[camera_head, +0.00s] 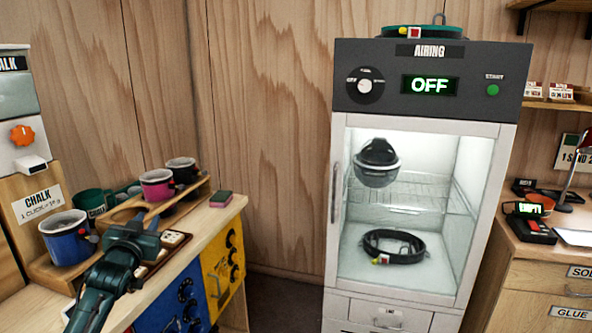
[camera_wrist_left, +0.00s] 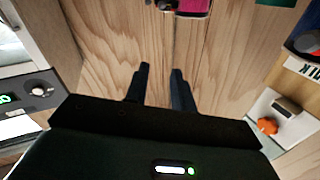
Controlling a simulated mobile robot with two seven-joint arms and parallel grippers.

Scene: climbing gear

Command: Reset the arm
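My left arm comes in from the lower left in the head view, and its dark green gripper (camera_head: 138,222) is over the left counter, in front of the mugs. In the left wrist view the two black fingers (camera_wrist_left: 160,72) stand apart with bare wood showing between them, so the gripper is open and empty. The fingertips are hard to make out in the head view. My right gripper is not in view.
A blue mug (camera_head: 68,238), a pink mug (camera_head: 157,184) and a dark mug (camera_head: 183,170) stand on a wooden rack close to the gripper. A chalk dispenser (camera_head: 22,150) is at the left. The airing cabinet (camera_head: 432,68) reads OFF; a helmet (camera_head: 377,163) and harness (camera_head: 394,246) are inside.

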